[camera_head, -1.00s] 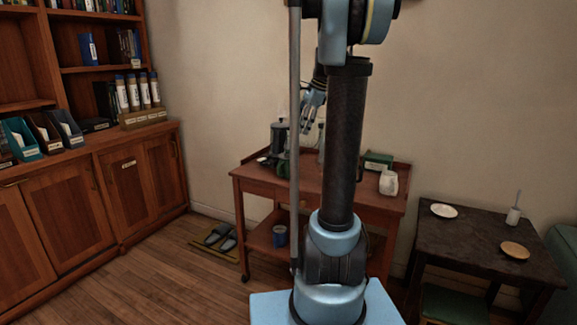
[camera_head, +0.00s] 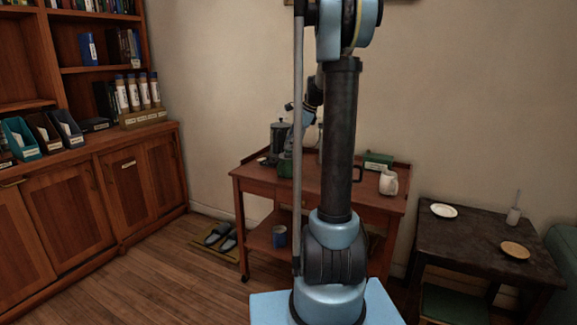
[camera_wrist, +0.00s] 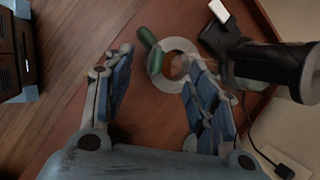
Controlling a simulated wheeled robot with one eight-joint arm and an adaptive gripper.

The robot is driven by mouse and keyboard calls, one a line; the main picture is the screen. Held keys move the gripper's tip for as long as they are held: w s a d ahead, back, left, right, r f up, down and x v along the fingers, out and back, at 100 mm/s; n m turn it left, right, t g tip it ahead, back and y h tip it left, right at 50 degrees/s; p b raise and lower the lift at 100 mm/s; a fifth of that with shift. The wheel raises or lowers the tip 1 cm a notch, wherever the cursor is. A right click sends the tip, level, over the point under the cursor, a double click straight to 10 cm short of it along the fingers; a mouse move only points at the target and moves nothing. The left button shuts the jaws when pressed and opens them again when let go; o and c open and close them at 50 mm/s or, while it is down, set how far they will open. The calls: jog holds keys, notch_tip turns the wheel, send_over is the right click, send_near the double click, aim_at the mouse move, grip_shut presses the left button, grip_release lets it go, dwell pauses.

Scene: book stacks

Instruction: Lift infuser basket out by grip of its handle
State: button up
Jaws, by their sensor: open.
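In the wrist view a green curved part (camera_wrist: 147,40), which may be a handle, lies beside a pale round ring (camera_wrist: 178,52) on the wooden top. I cannot tell for certain whether these are the infuser basket and its pot. My gripper (camera_wrist: 159,62) is open, with the green part and ring in view between and beyond its two blue fingers. Its right fingertip overlaps the ring's edge in the picture; contact is unclear. In the head view a small green vessel (camera_head: 285,166) stands on the cart, partly hidden by my arm.
The wooden cart (camera_head: 262,178) also bears a green box (camera_head: 378,160) and a white jug (camera_head: 388,182). A dark side table (camera_head: 455,245) stands at right.

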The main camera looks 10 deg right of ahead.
aim_at(288, 151)
jog(key=shift+w+x, duration=0.2)
jog(key=shift+x, duration=3.15)
jog(key=shift+s+r, duration=0.1)
grip_shut()
